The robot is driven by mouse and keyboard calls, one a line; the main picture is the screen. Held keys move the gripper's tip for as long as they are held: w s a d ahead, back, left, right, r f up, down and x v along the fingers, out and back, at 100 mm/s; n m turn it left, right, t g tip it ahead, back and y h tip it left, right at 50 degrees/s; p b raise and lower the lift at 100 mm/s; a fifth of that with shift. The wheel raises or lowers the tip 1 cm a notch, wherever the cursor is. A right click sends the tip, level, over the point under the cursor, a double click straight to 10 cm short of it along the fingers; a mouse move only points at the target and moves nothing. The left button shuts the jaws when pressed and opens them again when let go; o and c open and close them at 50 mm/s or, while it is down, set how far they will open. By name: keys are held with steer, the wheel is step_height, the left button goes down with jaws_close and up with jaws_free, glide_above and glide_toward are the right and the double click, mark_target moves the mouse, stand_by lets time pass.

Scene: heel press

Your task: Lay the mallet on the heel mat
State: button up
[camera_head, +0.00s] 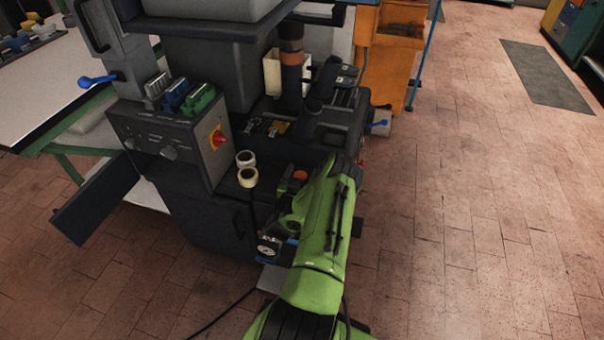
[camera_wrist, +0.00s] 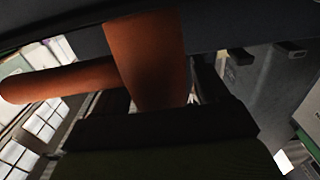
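An orange-brown piece, which looks like the mallet (camera_wrist: 145,60), fills the middle of the wrist view, with a round-ended bar of the same colour reaching left. My gripper (camera_wrist: 160,100) has a dark finger on each side of it and appears shut on it. In the head view my green arm hides most of the gripper; a small orange patch (camera_head: 300,175) shows beside the arm's far end, likely part of the mallet. I cannot surely pick out the heel mat among the dark surfaces of the press.
An orange cabinet (camera_head: 395,50) stands behind. A white-topped table (camera_head: 40,90) is at left.

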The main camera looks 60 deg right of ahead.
steer(key=shift+r, duration=0.2)
steer(key=a+p, duration=0.2)
steer(key=a, duration=0.1)
steer(key=shift+s+a+r, duration=0.15)
steer(key=shift+s+a, duration=0.05)
steer(key=shift+a+r+p, duration=0.1)
steer(key=shift+a+p, duration=0.25)
steer(key=shift+p, duration=0.7)
steer(key=a+p, duration=0.1)
steer(key=p, duration=0.2)
steer(key=shift+s+a+r, duration=0.1)
steer(key=shift+s+a, duration=0.15)
steer(key=shift+a, duration=0.1)
steer(key=a+p, duration=0.2)
steer(key=p, duration=0.2)
steer(key=a+p, duration=0.2)
steer(key=p, duration=0.2)
steer(key=s+a+p, duration=0.1)
steer(key=a+p, duration=0.1)
steer(key=p, duration=0.3)
steer(key=shift+f, duration=0.4)
